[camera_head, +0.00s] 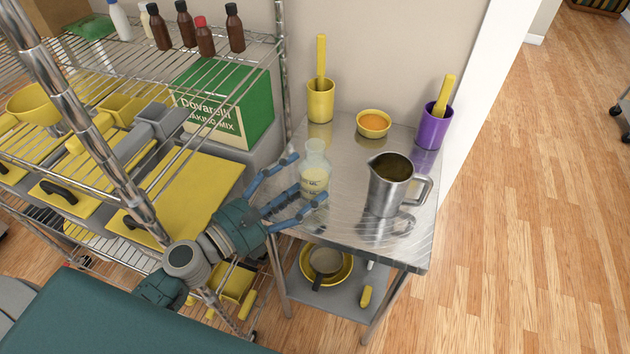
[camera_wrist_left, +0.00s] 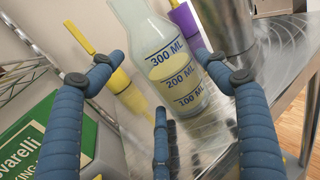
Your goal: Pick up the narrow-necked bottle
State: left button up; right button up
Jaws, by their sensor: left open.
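The narrow-necked bottle (camera_head: 314,175) is clear glass with blue volume marks and a pale liquid low inside. It stands upright on the steel table (camera_head: 345,235). My left gripper (camera_head: 303,180) reaches in from the left with its blue fingers spread open and the bottle just ahead of the fingertips. In the left wrist view the bottle (camera_wrist_left: 170,60) lies between the two upper fingers, with a third finger below. Its top is cut off there. I cannot tell whether any finger touches it. My right gripper is in neither view.
A steel jug (camera_head: 386,190) stands right of the bottle. A yellow cup (camera_head: 320,103), a small bowl (camera_head: 373,124) and a purple cup (camera_head: 431,132) stand at the back. A wire shelf with a green box (camera_head: 243,112) is at left.

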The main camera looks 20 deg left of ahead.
aim_at(301, 181)
pick_arm(q)
jog(key=x, duration=0.2)
jog(key=shift+w+d+r+p, duration=0.1)
jog(key=shift+w+r+p, duration=0.1)
jog(key=shift+w+p, duration=0.2)
jog(key=shift+w+d+f, duration=0.15)
jog(key=shift+w+d, duration=0.05)
jog(key=shift+w, duration=0.15)
jog(key=shift+c, duration=0.2)
jog(key=c, duration=1.2)
jog(key=shift+c, duration=0.2)
jog(key=shift+r, duration=0.25)
notch_tip(301, 181, up, 20)
jog(key=p, duration=1.9)
jog(key=shift+f+p, duration=0.2)
jog(key=shift+p, duration=0.2)
